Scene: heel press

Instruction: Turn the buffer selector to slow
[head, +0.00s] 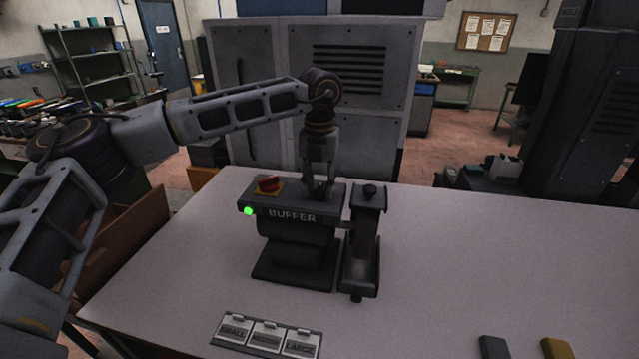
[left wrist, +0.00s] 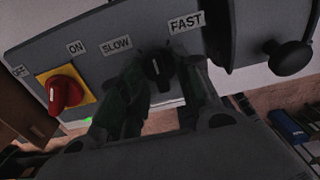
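The grey buffer machine (head: 297,235) stands on the table, with "BUFFER" on its front. In the left wrist view its top panel (left wrist: 110,22) carries a black selector knob (left wrist: 156,68) between the labels SLOW (left wrist: 116,45) and FAST (left wrist: 186,22). A short pale mark shows on the knob; which label it points to is unclear. My left gripper (head: 320,188) reaches down to the panel from above. In the left wrist view its fingers (left wrist: 160,85) stand on either side of the knob; whether both press on it is unclear. My right gripper is not in view.
A red switch (head: 268,184) on a yellow plate sits left of the knob, beside ON and OFF labels. A green light (head: 248,211) glows on the machine's front. A dark upright unit (head: 363,240) stands just right. Labelled plates (head: 267,336) lie in front. The table's right side is mostly clear.

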